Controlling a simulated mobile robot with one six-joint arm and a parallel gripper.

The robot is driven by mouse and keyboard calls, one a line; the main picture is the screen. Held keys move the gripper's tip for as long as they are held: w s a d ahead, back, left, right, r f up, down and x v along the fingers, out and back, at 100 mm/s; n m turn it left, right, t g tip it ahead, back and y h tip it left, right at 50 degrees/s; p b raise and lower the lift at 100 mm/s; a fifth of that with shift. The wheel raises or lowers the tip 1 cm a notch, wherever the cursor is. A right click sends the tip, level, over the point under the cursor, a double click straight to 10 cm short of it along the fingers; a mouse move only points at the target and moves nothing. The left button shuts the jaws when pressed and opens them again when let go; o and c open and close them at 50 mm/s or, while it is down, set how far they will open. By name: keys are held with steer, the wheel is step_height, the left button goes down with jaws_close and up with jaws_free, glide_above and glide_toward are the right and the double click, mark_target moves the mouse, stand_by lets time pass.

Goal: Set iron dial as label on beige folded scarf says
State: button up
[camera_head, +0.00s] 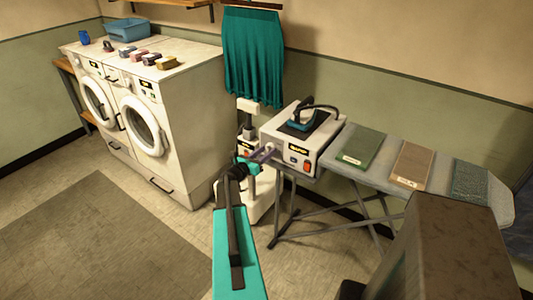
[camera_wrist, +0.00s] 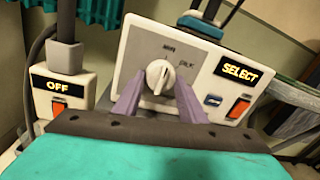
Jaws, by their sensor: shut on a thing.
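The beige folded scarf (camera_head: 413,162) lies on the ironing board between two green scarves. A small white label (camera_head: 405,183) is on its front edge; its writing is too small to read. The iron station (camera_head: 284,150) is a pale box with a lit display and a red switch. Its white dial (camera_wrist: 159,76) sits on a grey panel, with the ridge roughly upright. Marks stand above and right of it, too blurred to read surely. My gripper (camera_wrist: 157,98) is shut on the dial, one purple finger on each side. It also shows in the head view (camera_head: 266,153).
The station's display (camera_wrist: 239,72) reads SELECT, above a red switch (camera_wrist: 238,108). The teal iron (camera_head: 305,118) rests on top. A device reading OFF (camera_wrist: 64,95) stands close left. Green scarves (camera_head: 364,146) (camera_head: 470,180) flank the beige one. Washers (camera_head: 165,105) stand left; floor before them is clear.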

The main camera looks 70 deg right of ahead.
steer(key=shift+f+m+b, duration=0.2)
steer(key=shift+m+b, duration=0.5)
steer(key=shift+b, duration=0.55)
steer(key=m+b, duration=0.3)
steer(key=b, duration=0.3)
steer(key=m+b, duration=0.4)
steer(key=b, duration=0.3)
steer(key=shift+r+m+y, duration=0.2)
steer(key=shift+m+y, duration=0.1)
steer(key=shift+r+m+b, duration=0.1)
steer(key=shift+m+b, duration=0.2)
steer(key=o, duration=1.1)
steer(key=shift+c, duration=0.2)
steer(key=shift+w+a, duration=0.1)
